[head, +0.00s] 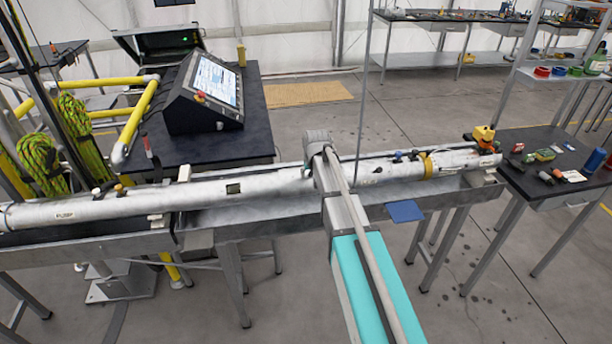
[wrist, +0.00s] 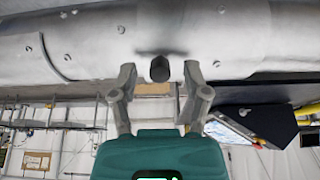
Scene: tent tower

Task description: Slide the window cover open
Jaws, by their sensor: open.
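A long white tube (head: 120,205) lies in a grey metal trough. Its metallic side fills the top of the wrist view (wrist: 80,48). A short dark knob (wrist: 160,69) sticks out from a smooth shaded part of the tube; I cannot tell where the window cover's edges run. My gripper (wrist: 159,73) is open, with one finger on each side of the knob and gaps visible to both. In the head view my arm reaches over the trough to the tube's middle, and the fingers are hidden there. A small dark rectangle (head: 233,188) shows on the tube left of my arm.
A control console (head: 205,92) stands on a black table behind the tube. Yellow rails and coiled rope (head: 75,120) are at the left. A black table with small items (head: 555,165) is at the right. A blue plate (head: 404,211) sits at the trough's front edge.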

